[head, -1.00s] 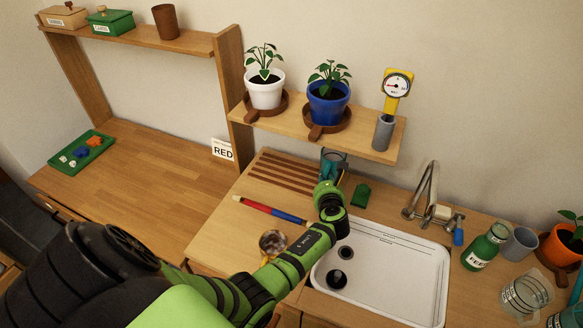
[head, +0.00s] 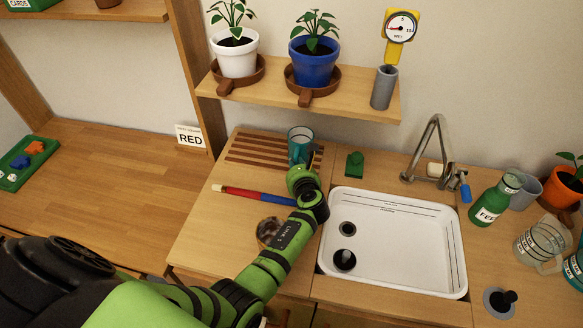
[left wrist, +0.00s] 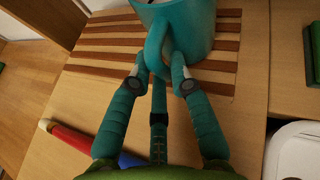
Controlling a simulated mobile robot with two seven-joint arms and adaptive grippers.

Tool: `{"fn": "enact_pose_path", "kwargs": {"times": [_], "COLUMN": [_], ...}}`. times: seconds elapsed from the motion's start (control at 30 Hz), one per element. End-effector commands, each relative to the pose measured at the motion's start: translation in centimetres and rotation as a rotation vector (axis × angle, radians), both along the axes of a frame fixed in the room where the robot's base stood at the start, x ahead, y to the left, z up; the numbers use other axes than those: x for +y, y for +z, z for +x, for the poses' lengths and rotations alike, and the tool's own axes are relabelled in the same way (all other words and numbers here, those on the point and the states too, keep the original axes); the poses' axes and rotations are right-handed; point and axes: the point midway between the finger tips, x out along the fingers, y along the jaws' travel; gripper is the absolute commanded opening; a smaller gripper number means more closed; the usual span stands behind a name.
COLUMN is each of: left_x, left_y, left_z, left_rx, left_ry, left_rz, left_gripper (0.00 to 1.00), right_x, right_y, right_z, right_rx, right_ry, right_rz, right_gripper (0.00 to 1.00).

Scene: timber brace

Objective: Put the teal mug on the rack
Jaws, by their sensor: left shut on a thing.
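The teal mug (head: 300,138) is upright at the right end of the slatted wooden rack (head: 262,150). My left gripper (head: 308,172) is at its near side. The mug overlaps the dark slats of the rack (left wrist: 95,48) there. I cannot tell whether its base touches them. The hand hides part of the mug in the head view. My right gripper is not in view.
A red and blue rod (head: 255,195) lies in front of the rack. A green block (head: 354,165) stands to the right, behind the white sink (head: 400,250). A shelf (head: 350,103) with potted plants hangs above. The rack's left part is clear.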

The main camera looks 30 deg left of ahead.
Motion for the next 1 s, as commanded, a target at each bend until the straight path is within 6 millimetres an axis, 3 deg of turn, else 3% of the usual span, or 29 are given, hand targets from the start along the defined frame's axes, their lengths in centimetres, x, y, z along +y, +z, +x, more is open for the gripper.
{"fn": "enact_pose_path", "kwargs": {"times": [0.17, 0.33, 0.37, 0.4, 0.77, 1.0], "left_x": [0.0, 0.0, 0.0, 0.0, 0.0, -1.6], "left_y": [0.2, -0.3, -0.4, -0.3, -0.1, 1.6], "left_z": [0.0, 0.0, 0.0, 0.0, 0.0, -2.1], "left_rx": [0.000, 0.001, 0.003, 0.003, 0.002, 0.007], "left_ry": [0.000, 0.000, 0.000, 0.001, 0.001, -0.001], "left_rz": [-0.001, -0.001, -0.001, -0.002, -0.002, -0.003], "left_gripper": [0.00, 0.00, 0.29, 0.44, 0.44, 0.44], "right_x": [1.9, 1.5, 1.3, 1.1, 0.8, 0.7], "right_y": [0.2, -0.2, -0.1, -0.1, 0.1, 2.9], "right_z": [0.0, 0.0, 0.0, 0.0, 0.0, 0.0], "right_rx": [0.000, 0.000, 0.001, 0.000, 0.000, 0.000], "right_ry": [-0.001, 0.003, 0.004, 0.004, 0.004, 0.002], "right_rz": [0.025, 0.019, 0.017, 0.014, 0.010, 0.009], "right_gripper": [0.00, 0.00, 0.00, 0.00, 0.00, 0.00]}}
